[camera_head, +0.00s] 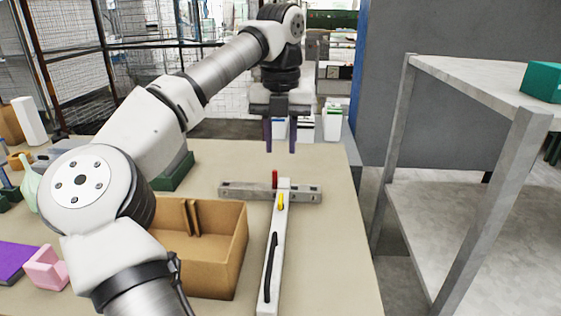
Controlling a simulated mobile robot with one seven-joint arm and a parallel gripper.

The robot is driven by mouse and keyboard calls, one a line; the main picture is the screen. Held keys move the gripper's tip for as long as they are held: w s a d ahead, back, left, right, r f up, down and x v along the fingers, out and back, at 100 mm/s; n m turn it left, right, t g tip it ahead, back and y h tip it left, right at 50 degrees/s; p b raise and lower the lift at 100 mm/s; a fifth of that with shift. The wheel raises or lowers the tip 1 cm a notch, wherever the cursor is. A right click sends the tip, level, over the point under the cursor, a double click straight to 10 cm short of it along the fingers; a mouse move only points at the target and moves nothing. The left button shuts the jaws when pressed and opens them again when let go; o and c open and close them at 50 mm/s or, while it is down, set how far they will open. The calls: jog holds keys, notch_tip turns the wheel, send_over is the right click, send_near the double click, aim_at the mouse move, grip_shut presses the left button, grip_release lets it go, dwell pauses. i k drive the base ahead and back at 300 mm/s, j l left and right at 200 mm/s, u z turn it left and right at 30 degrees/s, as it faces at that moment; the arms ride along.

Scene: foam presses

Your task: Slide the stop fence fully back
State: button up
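A long white rail (270,268) with a black slot or strip along it lies on the table, running from the front edge towards the back. A grey crossbar (238,190) with small holes lies across its far end; I take this bar to be the stop fence. A red upright piece (275,179) stands at the crossing, and a yellow piece (281,201) sits on the rail just in front. My gripper (280,151) hangs pointing down beyond and above the bar. Its two dark purple fingers are apart with nothing visible between them.
An open cardboard box (236,262) stands left of the rail. A pink block (46,268) and purple slab (14,262) lie at the far left. White bins (332,122) stand behind the gripper. The table (335,250) is clear right of the rail; a grey shelf (480,75) stands farther right.

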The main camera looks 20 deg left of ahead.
aim_at(268, 303)
jog(key=k, duration=1)
